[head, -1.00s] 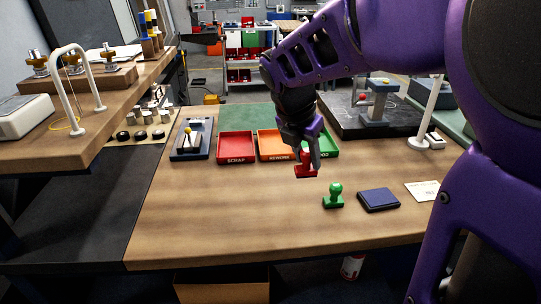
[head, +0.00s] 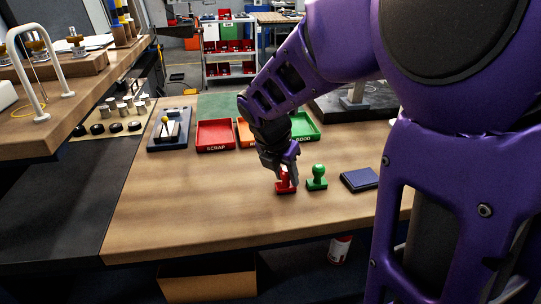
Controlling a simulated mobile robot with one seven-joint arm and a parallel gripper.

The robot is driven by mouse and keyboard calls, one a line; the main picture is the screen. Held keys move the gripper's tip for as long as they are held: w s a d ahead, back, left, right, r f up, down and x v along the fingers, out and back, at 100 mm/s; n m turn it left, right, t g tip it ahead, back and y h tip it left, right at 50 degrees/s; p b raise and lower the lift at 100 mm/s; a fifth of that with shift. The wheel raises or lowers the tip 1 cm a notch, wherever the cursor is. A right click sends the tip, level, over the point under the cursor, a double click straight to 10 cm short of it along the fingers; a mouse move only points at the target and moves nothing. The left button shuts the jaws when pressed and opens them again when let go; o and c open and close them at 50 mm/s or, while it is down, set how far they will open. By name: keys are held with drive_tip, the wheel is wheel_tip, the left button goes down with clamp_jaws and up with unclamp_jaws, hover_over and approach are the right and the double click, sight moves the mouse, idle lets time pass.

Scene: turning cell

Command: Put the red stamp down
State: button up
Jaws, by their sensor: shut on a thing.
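The red stamp (head: 286,187) is at the middle of the wooden table, its base down at or just over the table top; I cannot tell if it touches.
A dark blue ink pad (head: 360,179) lies right of the green stamp. Behind are a red SCRAP tray (head: 215,148), a partly hidden orange tray (head: 243,144) and a green GOOD tray (head: 304,138). The table's front left (head: 190,215) is clear.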

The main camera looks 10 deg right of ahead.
drive_tip(key=shift+f, duration=0.15)
drive_tip(key=o, duration=1)
drive_tip(key=shift+o, duration=0.2)
drive_tip(key=shift+p+v, duration=0.65)
drive_tip(key=shift+v, duration=0.15)
drive_tip(key=p+v, duration=0.9)
drive_tip(key=v, duration=0.1)
drive_tip(key=shift+r, duration=0.35)
